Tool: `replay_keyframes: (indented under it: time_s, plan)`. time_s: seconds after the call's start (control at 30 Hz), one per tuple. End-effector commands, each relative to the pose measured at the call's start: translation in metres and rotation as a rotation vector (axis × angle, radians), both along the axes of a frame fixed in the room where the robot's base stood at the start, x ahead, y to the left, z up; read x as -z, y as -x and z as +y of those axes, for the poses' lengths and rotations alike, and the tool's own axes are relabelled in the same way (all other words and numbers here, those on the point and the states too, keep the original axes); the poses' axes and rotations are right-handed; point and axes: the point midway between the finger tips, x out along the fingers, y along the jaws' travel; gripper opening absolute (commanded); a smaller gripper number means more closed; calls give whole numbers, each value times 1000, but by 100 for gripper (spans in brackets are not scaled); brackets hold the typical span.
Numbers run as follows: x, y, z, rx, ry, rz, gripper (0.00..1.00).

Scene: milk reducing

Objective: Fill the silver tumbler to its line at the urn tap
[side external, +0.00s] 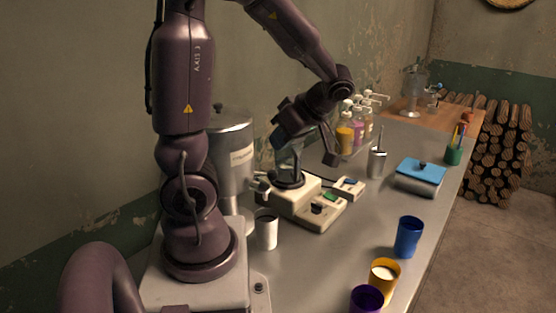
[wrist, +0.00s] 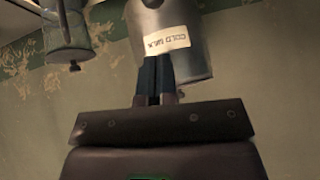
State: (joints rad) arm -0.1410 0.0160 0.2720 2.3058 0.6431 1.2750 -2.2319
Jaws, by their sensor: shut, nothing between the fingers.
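The grey metal urn (side external: 232,150) stands against the wall behind my arm, with a pale label on its front. A small tap (side external: 262,186) shows at its lower right. A silver tumbler (side external: 266,231) stands upright on the counter below and in front of that tap; its line and contents cannot be made out. My gripper (side external: 278,139) is in the air right of the urn, fingers pointing toward it, well above the tumbler. In the wrist view its blue fingers (wrist: 155,66) are shut together and empty, in front of a metal vessel (wrist: 190,65) labelled cold milk, seen upside down.
A cream device (side external: 293,199) with buttons stands right of the tumbler. Blue (side external: 409,237), yellow (side external: 384,274) and purple (side external: 367,299) cups stand near the front edge. Pump bottles (side external: 345,136), a metal cup (side external: 377,162) and a blue-topped box (side external: 420,175) are farther back.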

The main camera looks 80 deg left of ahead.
Motion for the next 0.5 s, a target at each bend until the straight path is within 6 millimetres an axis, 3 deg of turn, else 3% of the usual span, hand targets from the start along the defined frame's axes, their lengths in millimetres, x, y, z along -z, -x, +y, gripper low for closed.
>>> replay_keyframes:
  time_s: [0.07,0.23,0.5]
  plan:
    - [13,8,5,-2,3,6,0]
    - [37,7,0,1,1,5,0]
    - [48,6,-1,0,0,0,0]
